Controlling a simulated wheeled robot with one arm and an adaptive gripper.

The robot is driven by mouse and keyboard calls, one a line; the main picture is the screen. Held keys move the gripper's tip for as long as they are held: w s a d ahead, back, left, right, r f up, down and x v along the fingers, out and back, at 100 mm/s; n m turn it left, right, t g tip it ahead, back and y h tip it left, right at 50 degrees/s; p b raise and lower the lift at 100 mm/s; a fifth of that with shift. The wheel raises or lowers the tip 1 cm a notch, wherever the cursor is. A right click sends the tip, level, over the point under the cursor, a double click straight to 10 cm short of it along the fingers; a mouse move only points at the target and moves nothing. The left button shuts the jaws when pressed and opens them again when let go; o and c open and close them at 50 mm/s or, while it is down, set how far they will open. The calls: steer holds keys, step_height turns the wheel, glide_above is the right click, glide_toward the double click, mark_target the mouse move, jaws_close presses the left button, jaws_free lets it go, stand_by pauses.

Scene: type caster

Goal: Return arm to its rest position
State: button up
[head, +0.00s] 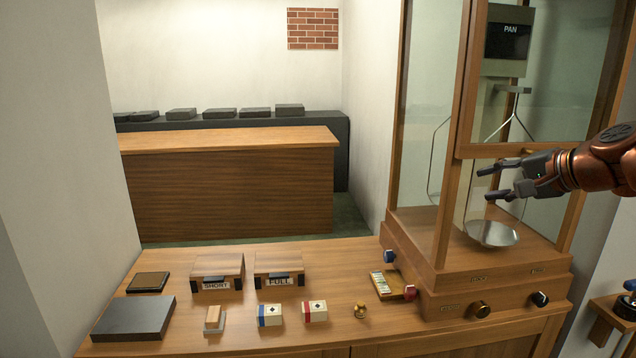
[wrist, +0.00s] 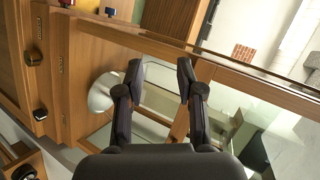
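My gripper (head: 500,181) reaches in from the right edge of the head view, in front of the glass-and-wood balance case (head: 447,120). Its two fingers are apart with nothing between them. In the wrist view the open fingers of my gripper (wrist: 160,78) point toward the case's wooden frame (wrist: 232,82). My copper-coloured arm shows behind the gripper at the right. A shiny metal pan (head: 492,233) hangs low in the case, below my gripper in the head view. It also shows left of the fingers in the wrist view (wrist: 103,92).
The wooden counter (head: 240,330) holds boxes marked SHORT (head: 217,272) and FULL (head: 279,269), a dark slab (head: 134,318), two small blocks, a brass weight (head: 360,311) and a small tray (head: 388,286). Knobs line the case's base. A side shelf (head: 608,315) stands at lower right.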

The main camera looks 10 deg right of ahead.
steer(key=s+a+f+n+g, duration=0.4)
steer(key=s+a+f, duration=0.3)
steer(key=a, duration=0.5)
steer(key=s+a+f+n+g, duration=0.4)
steer(key=a+f, duration=0.5)
steer(key=a, duration=0.3)
steer(key=s+f+n+g+h, duration=0.2)
steer(key=s+f, duration=0.5)
steer(key=s, duration=0.4)
steer(key=s+f+n+g+h, duration=0.1)
steer(key=s+f+n+g, duration=0.1)
steer(key=s+f, duration=0.5)
steer(key=s+g, duration=0.1)
steer(key=s, duration=0.2)
steer(key=shift+s+n+g+h, duration=0.3)
steer(key=shift+s+g+h, duration=0.05)
steer(key=shift+g+h, duration=0.05)
